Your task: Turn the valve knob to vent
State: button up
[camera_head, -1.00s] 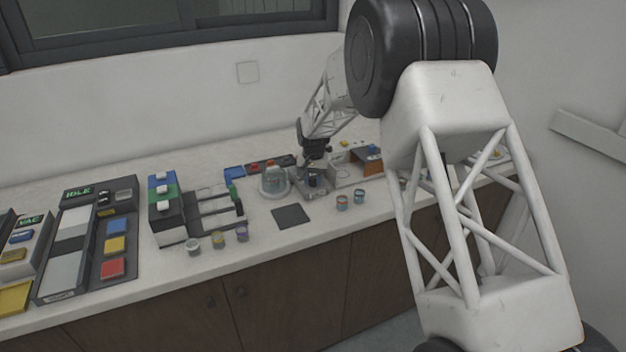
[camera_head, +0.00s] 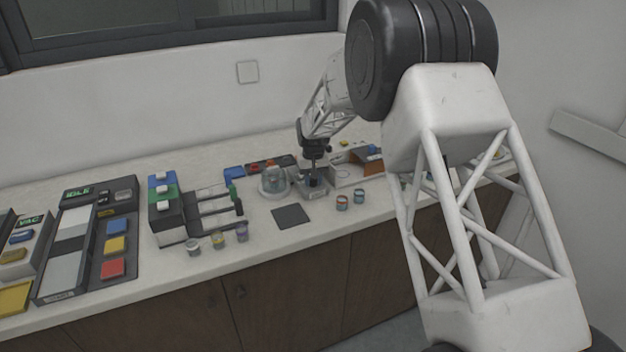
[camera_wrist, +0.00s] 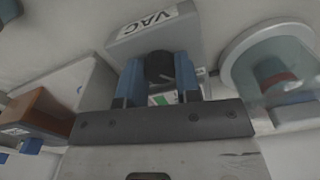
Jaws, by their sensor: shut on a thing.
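The black valve knob (camera_wrist: 159,67) sits on a grey box (camera_wrist: 190,38) labelled VAC, seen in the wrist view. A pointer line shows on the knob, and part of a green-and-white mark shows below it. My gripper (camera_wrist: 160,72) has its two blue fingers on either side of the knob and is shut on it. In the head view my gripper (camera_head: 313,178) reaches down onto the small valve box (camera_head: 321,192); the knob itself is hidden there by the fingers.
A clear dome (camera_head: 273,180) stands close to the left of the valve box in the head view; in the wrist view the dome (camera_wrist: 272,70) is at the right. An open-fronted box (camera_head: 347,174) stands on the other side. Two small cups (camera_head: 342,202) and a dark mat (camera_head: 291,215) lie in front.

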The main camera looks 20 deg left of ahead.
aim_at(313, 180)
jog(key=o, duration=0.9)
jog(key=shift+o, duration=0.2)
jog(key=shift+r, duration=0.1)
jog(key=shift+r, duration=3.8)
jog(key=shift+r, duration=0.1)
